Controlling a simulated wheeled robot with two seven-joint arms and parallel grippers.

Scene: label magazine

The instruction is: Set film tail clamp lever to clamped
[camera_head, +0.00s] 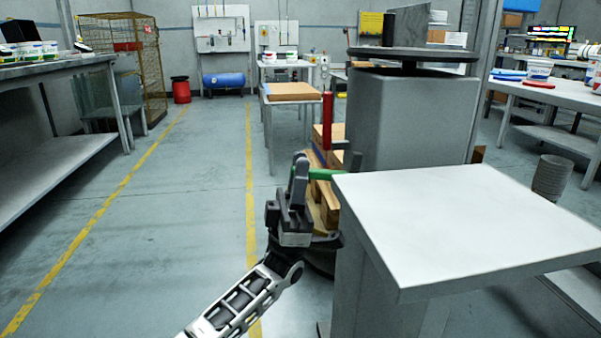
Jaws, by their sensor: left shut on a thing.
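A green bar (325,174), which looks like the film tail clamp lever, lies roughly level beside the grey machine body (410,115). My left gripper (300,172) is shut on the left end of the green bar; its fingers hide that end. A red upright bar (327,120) stands just above, at the left side of the grey body. I cannot tell from this view which lever position counts as clamped. My right gripper is not in view.
A white-topped stand (470,220) fills the right foreground, close to the green bar. Wooden blocks or boxes (328,205) are stacked behind my gripper. A workbench (60,70) stands at the left. The floor between the yellow lines is clear.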

